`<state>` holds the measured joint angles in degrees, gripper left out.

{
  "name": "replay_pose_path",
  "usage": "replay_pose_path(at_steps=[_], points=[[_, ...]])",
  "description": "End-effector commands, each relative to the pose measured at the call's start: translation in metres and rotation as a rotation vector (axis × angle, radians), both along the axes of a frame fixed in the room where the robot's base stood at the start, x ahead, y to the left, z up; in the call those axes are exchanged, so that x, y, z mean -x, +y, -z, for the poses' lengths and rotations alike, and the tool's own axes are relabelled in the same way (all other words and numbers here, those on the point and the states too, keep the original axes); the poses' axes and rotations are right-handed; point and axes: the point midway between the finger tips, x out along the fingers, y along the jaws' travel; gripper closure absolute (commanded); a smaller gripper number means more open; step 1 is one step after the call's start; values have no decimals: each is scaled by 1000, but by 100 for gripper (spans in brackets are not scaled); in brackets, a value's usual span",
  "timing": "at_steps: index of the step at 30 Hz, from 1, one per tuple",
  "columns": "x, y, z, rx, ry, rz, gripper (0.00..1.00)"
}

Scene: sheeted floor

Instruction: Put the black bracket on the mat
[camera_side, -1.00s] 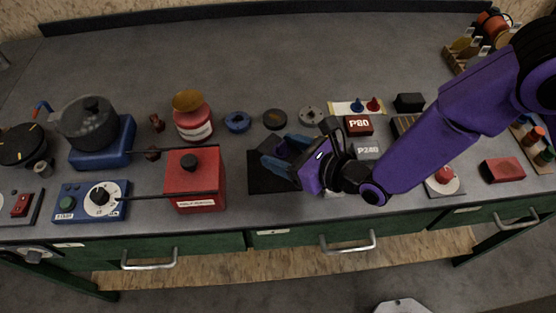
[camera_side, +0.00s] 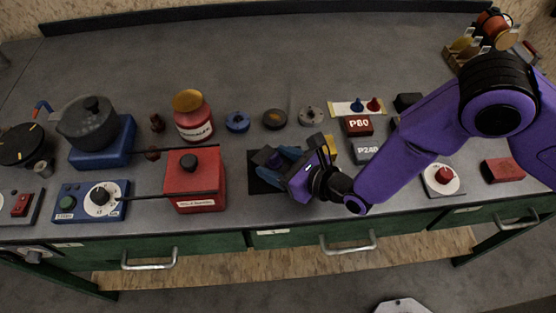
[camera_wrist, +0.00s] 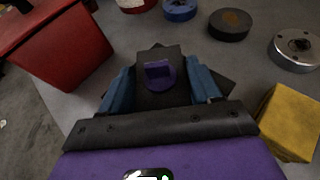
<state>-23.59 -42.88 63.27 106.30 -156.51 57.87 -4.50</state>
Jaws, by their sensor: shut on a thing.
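The black bracket (camera_wrist: 150,98) is between the blue fingers of my gripper (camera_wrist: 160,82) in the wrist view; a small purple part shows on its face. In the side view my gripper (camera_side: 276,166) is over the black mat (camera_side: 257,186), and the bracket (camera_side: 262,156) shows at its fingertips. The fingers are shut on the bracket. The mat lies flat on the grey bench, partly hidden by the gripper; a dark corner of it (camera_wrist: 226,86) shows beside the right finger in the wrist view. Whether the bracket touches the mat I cannot tell.
A red box (camera_side: 188,186) with a black knob stands just left of the mat. A yellow block (camera_wrist: 287,122) is right of the gripper. Blue, dark and grey discs (camera_side: 237,122) lie behind the mat. Sanding blocks (camera_side: 366,150) are to the right. The back of the bench is clear.

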Motion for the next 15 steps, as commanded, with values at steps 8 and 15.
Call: replay_pose_path(at_steps=[8, 15], points=[[0, 0, 0, 0, 0, 0, 12], [1, -1, -3, 1, 1, 0, 12]])
